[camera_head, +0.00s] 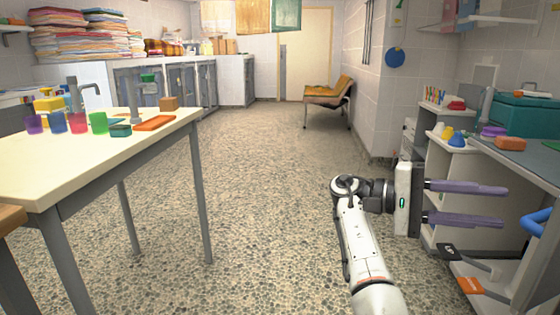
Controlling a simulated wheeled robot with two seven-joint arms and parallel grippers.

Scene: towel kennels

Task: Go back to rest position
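My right gripper (466,203) is in the lower right of the head view, at the end of my white arm. Its two purple fingers point to the right and stand apart with nothing between them, so it is open and empty. The fingers are in front of the shelf unit under the grey counter and overlap it in the picture. I cannot tell if they touch it. My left gripper is not in view.
A cream table (90,160) with coloured cups stands at left. The grey counter (525,155) at right carries a teal box (522,115) and small items. A bench (330,95) stands at the back. The speckled floor (260,180) between is clear.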

